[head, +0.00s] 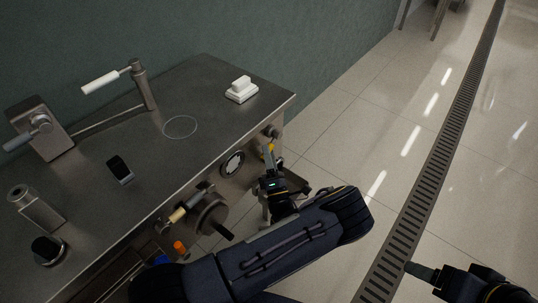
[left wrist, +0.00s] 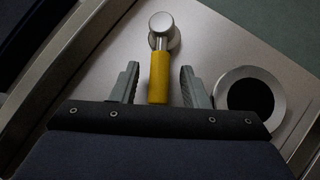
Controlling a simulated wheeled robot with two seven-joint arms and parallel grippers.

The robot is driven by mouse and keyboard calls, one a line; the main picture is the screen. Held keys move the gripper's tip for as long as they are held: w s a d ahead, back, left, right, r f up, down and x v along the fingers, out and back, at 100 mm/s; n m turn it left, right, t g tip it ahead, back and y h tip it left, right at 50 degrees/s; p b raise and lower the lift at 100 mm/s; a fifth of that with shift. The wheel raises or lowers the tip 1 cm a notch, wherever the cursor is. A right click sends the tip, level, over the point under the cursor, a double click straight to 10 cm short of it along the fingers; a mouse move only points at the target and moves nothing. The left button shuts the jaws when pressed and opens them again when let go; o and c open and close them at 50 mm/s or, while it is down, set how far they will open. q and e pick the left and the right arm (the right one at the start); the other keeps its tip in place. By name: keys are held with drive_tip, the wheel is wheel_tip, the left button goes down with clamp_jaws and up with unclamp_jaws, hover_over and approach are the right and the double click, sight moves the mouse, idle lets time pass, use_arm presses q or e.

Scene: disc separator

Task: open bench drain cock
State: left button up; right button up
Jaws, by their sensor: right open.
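The drain cock is a round silver boss with a yellow lever (left wrist: 159,77) on the metal face of the bench. In the left wrist view the lever points down toward my gripper. In the head view only a small part of the yellow lever (head: 270,149) shows, near the bench's right front corner. My left gripper (head: 268,172) is at that face; its fingers (left wrist: 159,70) are open, one on each side of the lever, with gaps on both sides. My right gripper (head: 422,273) is open and empty over the floor at lower right, far from the bench.
A dark round port with a metal ring (left wrist: 250,95) is right of the lever. A dial (head: 232,163) and a handwheel (head: 211,214) are on the bench front. A white block (head: 241,90) and a white-handled lever (head: 101,82) stand on the bench top (head: 200,78).

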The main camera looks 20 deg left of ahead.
use_arm(q)
drive_tip(key=v, duration=0.7)
drive_tip(key=shift+s+d+f, duration=0.2)
drive_tip(key=shift+s+f, duration=0.05)
use_arm(e)
drive_tip(key=shift+f, duration=0.2)
